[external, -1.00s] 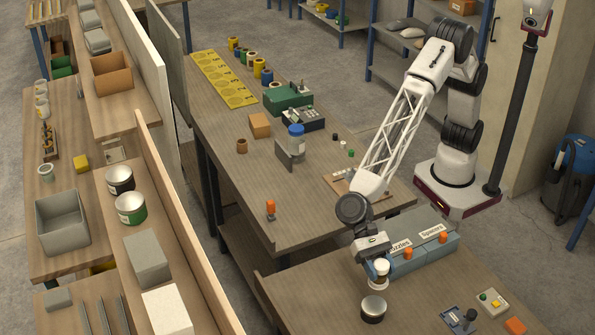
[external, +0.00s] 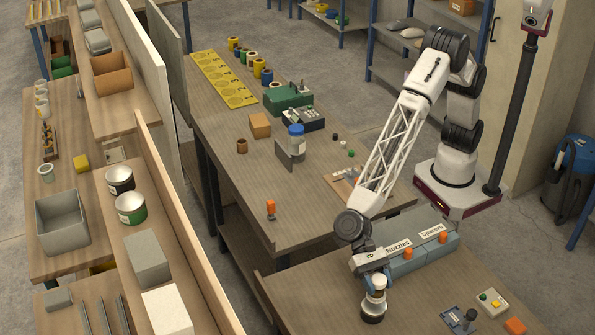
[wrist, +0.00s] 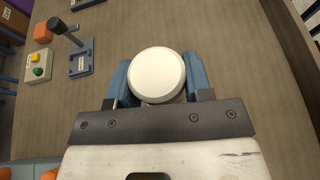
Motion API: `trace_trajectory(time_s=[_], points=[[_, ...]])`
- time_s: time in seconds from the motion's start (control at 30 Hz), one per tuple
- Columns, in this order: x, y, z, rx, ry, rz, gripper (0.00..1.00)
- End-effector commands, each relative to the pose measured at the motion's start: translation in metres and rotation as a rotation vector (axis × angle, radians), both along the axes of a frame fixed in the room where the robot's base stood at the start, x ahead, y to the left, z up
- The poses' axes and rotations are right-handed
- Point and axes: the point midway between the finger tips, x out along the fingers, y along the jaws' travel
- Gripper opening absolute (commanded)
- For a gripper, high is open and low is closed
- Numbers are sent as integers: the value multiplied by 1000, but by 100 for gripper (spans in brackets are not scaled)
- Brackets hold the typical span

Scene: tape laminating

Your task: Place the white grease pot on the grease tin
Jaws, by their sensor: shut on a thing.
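The white grease pot (external: 376,283) is held upright in my gripper (external: 375,286) at the front of the near bench. In the wrist view its round white lid (wrist: 157,75) sits between the two blue fingers of my gripper (wrist: 156,88). The grease tin (external: 373,311), dark-sided, stands on the bench directly below the pot. The pot's base is at the tin's top in the external view; I cannot tell whether they touch. In the wrist view the pot hides the tin.
Blue-grey bins labelled Nozzles and Spacers (external: 425,247) stand just behind my gripper. A lever device (external: 461,319), a button box (external: 491,301) and an orange block (external: 515,326) are at the right. The bench left of the tin (external: 310,300) is clear.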

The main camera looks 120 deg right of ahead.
Motion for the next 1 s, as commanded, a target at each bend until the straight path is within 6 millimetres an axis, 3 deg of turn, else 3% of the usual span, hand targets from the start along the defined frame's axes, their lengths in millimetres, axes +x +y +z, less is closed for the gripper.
trace_trajectory(time_s=[0.37,0.7,1.0], points=[[0,0,-3,0,0,0,20],[0,0,-34,-1,1,0,20],[0,0,-39,0,0,0,20]])
